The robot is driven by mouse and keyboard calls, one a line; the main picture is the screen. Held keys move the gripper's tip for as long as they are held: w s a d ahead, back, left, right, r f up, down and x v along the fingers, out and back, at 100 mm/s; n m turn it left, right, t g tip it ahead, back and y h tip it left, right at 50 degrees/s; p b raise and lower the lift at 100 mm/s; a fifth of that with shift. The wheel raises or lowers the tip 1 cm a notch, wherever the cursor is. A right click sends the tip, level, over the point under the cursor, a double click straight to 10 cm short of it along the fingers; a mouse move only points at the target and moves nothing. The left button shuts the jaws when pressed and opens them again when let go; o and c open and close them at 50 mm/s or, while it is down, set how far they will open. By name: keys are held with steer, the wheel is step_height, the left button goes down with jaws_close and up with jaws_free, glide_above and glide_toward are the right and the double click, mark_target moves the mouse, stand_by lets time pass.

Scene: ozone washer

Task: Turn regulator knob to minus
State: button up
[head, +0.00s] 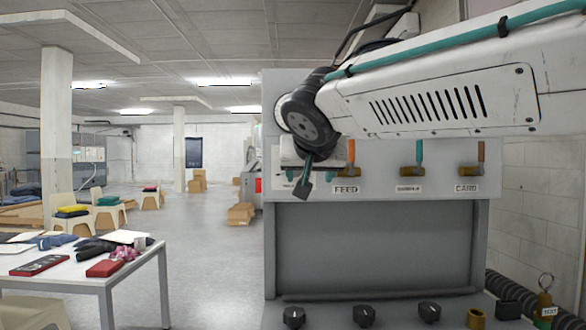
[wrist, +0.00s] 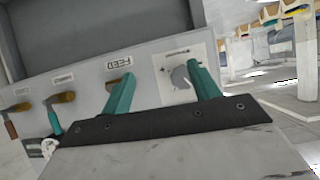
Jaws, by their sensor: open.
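The regulator knob (wrist: 181,77) is a grey round knob on a white plate, beside the FEED label in the wrist view. In the head view my arm hides it. My gripper (wrist: 163,74) is open, with its two teal fingers spread. In the wrist view the knob appears between the fingers, closer to the right one. I cannot tell whether a finger touches it. In the head view my gripper (head: 304,186) is in front of the panel's left end, with one finger clear to see.
To the right of my gripper are the FEED valve (head: 348,164), a teal-handled valve (head: 418,165) and the CARD valve (head: 473,166). Black knobs (head: 363,315) line the lower ledge. A table (head: 140,262) with clothes stands left, and open floor lies between.

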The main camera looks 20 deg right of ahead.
steer(key=shift+t, duration=0.7)
steer(key=w, duration=0.9)
steer(key=shift+w+r, duration=0.2)
steer(key=shift+r, duration=0.2)
steer(key=c, duration=1)
